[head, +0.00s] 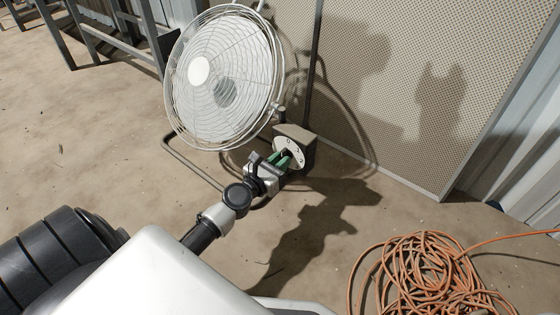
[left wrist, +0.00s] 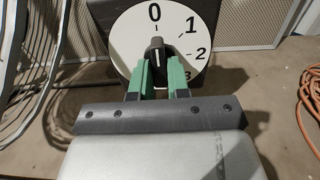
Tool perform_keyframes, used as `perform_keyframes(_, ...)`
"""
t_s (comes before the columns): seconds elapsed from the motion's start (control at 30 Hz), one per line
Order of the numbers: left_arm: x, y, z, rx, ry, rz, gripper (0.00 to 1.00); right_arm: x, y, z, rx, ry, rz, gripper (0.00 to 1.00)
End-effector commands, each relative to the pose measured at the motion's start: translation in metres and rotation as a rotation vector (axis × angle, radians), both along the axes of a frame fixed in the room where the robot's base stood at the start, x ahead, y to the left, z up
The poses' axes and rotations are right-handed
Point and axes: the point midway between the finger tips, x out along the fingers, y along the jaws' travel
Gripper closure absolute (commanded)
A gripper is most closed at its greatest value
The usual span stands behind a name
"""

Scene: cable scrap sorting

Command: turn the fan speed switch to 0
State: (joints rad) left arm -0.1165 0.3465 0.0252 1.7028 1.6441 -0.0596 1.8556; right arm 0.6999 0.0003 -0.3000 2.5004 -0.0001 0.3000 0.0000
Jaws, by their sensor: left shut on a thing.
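The fan speed switch is a white round dial (left wrist: 122,45) marked 0, 1, 2 and 3, with a black knob (left wrist: 157,49) at its middle. The knob's white pointer line stands upright, in line with the 0 mark at the top. In the head view the dial (head: 292,144) sits on the front of a box beside the fan (head: 225,78). My left gripper (head: 284,160) is shut on the knob. Its green fingers (left wrist: 158,72) lie on both sides of the knob in the left wrist view and partly cover the 3. My right gripper is not in view.
A tangled orange cable (head: 430,275) lies on the floor at the lower right. A perforated panel (head: 400,80) stands behind the fan and switch box. A metal frame (head: 110,30) stands at the upper left. The floor at left is mostly clear.

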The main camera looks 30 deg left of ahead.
Motion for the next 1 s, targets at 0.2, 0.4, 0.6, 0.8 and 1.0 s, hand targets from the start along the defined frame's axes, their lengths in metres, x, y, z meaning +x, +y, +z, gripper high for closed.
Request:
perform_keyframes(0.2, -0.0003, -0.0002, -0.0012, -0.007, 0.003, 0.0, 1.0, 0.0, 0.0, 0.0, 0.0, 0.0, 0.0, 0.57)
perform_keyframes(0.4, -0.0003, -0.0003, -0.0012, -0.007, 0.003, 0.0, 1.0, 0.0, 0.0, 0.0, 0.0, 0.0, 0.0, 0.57)
perform_keyframes(0.6, -0.0002, -0.0003, -0.001, -0.006, 0.002, 0.0, 0.61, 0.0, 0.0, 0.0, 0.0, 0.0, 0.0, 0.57)
perform_keyframes(0.8, -0.0001, -0.0002, -0.0005, -0.005, 0.001, 0.0, 0.59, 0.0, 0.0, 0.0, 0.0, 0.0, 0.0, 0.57)
perform_keyframes(1.0, 0.0, 0.0002, -0.0005, 0.049, -0.004, 0.0, 0.59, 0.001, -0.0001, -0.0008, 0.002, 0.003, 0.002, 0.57)
